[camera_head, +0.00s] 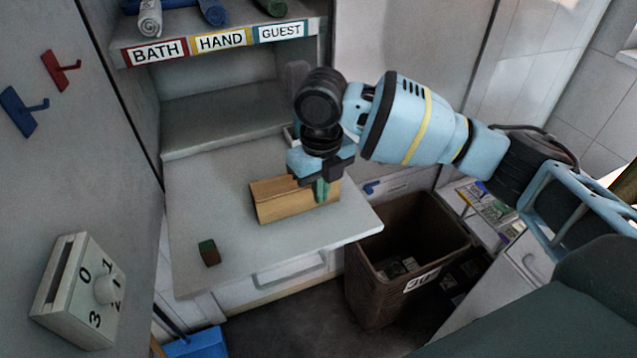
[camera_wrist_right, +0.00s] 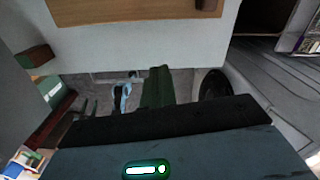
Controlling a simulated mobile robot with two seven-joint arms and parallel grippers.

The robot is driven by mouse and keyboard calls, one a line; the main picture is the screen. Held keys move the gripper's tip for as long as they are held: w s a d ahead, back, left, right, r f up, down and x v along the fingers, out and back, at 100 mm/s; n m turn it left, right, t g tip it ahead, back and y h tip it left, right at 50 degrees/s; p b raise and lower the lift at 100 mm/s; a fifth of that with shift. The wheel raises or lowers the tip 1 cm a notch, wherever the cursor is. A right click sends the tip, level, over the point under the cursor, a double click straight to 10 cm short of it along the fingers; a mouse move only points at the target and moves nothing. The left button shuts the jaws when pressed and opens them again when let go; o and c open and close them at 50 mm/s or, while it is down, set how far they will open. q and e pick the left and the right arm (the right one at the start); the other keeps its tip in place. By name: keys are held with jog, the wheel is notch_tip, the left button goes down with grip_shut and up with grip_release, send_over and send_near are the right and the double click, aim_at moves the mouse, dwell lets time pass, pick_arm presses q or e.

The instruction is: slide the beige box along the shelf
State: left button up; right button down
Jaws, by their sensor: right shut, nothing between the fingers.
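The beige box (camera_head: 282,203), a long wood-coloured block, lies on the pale grey shelf (camera_head: 220,255). My right gripper (camera_head: 321,192) points down at the right end of the box. Its green fingers are shut with nothing between them and cover part of the box's near face. In the right wrist view the closed green fingers (camera_wrist_right: 157,86) stand mid-frame, and the box (camera_wrist_right: 125,12) shows at the top edge, partly cut off. I cannot tell whether the fingers touch the box. My left gripper is in neither view.
A small brown and green block (camera_head: 209,253) sits on the shelf's left part. A brown bin (camera_head: 362,285) stands below the shelf's right edge. A dial box (camera_head: 75,290) is on the left wall, below hooks (camera_head: 20,112). Rolled towels (camera_head: 150,18) lie above. The shelf's front middle is clear.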

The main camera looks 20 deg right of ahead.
aim_at(296, 194)
notch_tip(296, 194, down, 7)
jog(key=shift+r, duration=0.1)
jog(key=shift+w+a, duration=0.2)
jog(key=shift+w, duration=0.75)
jog(key=shift+w+a, duration=0.25)
jog(key=shift+w, duration=0.8)
